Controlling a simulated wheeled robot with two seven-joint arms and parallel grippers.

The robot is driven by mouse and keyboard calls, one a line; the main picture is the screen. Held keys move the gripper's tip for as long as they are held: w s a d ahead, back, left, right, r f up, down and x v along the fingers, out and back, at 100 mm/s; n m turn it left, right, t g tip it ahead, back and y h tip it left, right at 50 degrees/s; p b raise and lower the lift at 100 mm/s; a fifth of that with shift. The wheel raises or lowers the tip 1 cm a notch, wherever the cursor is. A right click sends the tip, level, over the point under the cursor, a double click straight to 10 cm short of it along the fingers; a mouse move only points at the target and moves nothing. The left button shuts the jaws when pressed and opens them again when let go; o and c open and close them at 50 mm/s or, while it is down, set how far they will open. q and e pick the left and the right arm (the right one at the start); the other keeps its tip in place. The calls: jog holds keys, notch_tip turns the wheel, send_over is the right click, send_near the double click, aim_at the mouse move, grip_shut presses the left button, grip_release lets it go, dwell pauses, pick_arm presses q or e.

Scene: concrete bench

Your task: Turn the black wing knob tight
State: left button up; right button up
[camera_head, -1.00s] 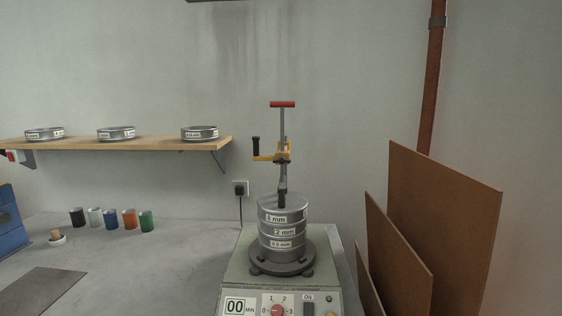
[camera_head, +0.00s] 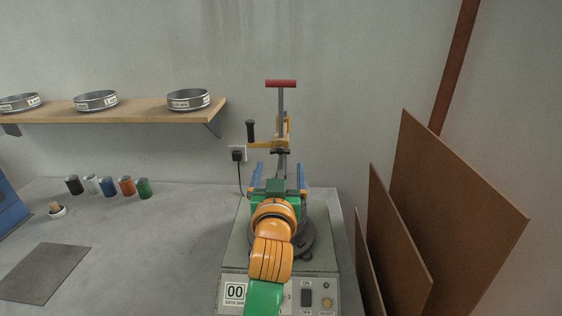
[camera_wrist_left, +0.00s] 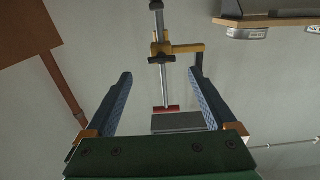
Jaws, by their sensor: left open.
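The black wing knob (camera_head: 280,151) sits on the front of the yellow clamp block (camera_head: 283,132) on an upright rod. It looks level, with wings to left and right. In the left wrist view, the knob (camera_wrist_left: 162,60) shows small, beyond and between the fingertips. My left gripper (camera_head: 280,169) is open and empty, its two blue fingers pointing at the clamp from just below the knob in the head view. In the left wrist view, my left gripper (camera_wrist_left: 160,76) has its fingers wide apart, not touching the knob. My right gripper is not in view.
A crank with a black handle (camera_head: 251,132) juts left from the clamp. A red T-handle (camera_head: 281,84) tops the rod. My arm hides most of the sieve stack on the shaker (camera_head: 322,262). Brown boards (camera_head: 450,190) lean at right; a shelf (camera_head: 140,110) holds sieves at left.

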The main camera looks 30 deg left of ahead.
aim_at(280, 153)
pick_arm(q)
jog(key=p+x, duration=0.1)
jog(key=x, duration=0.2)
jog(key=p+x, duration=0.1)
jog(key=x, duration=0.2)
jog(key=shift+a+r, duration=0.2)
jog(key=shift+a, duration=0.1)
jog(key=shift+w+a+f, duration=0.15)
jog(key=shift+w, duration=0.2)
jog(key=shift+c, duration=0.2)
